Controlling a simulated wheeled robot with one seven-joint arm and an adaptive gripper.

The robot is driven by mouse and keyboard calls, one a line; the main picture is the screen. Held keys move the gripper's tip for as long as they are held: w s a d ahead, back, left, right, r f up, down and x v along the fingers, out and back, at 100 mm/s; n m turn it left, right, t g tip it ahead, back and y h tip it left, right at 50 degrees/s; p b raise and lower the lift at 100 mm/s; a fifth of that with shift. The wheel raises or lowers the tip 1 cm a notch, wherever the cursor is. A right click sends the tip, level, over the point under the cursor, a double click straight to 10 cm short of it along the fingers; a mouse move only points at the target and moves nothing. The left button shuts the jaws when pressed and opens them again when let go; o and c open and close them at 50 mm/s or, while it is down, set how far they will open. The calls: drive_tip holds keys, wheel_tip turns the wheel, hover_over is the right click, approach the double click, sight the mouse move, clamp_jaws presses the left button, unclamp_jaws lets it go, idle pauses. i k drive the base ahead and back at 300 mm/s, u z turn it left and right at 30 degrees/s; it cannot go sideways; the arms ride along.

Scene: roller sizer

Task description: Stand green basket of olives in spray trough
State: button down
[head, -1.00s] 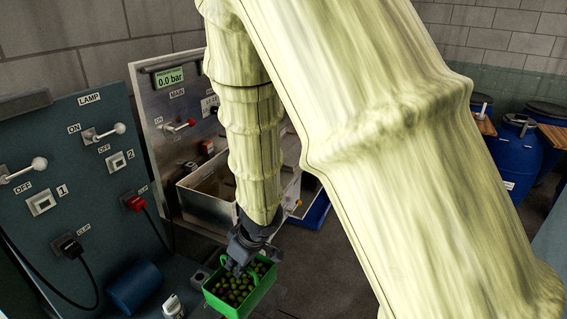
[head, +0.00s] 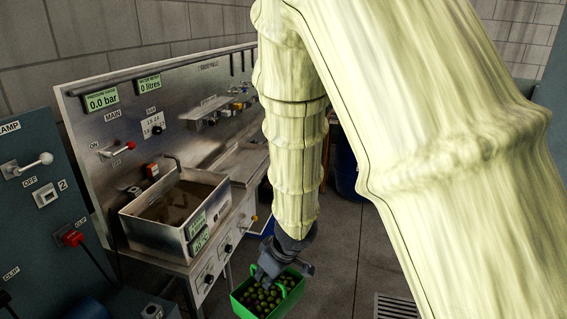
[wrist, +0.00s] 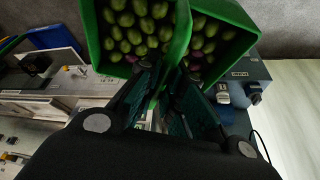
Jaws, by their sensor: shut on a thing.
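A green basket of olives (head: 246,309) hangs from my gripper (head: 272,276) in the lower middle of the head view. My gripper is shut on the basket's green handle. In the wrist view, the fingers (wrist: 168,95) pinch the handle, and the basket (wrist: 94,50) is full of green and a few purplish olives. The steel spray trough (head: 152,238) stands on a bench to the left of and beyond my gripper. It is open at the top, with brownish contents. The basket is apart from the trough, in front and to its right, and looks lower than the trough's rim.
A steel panel (head: 205,75) with a pressure gauge, levers and valves rises behind the trough. A dark teal panel (head: 35,225) with switches and cables stands at the left. Open floor (head: 345,255) with a drain grate (head: 397,306) lies to the right.

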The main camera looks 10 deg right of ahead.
sight(230, 168)
drive_tip(key=z, duration=0.6)
drive_tip(key=i, duration=2.3)
drive_tip(key=u, duration=1.2)
drive_tip(key=i, duration=0.4)
drive_tip(key=u, duration=0.2)
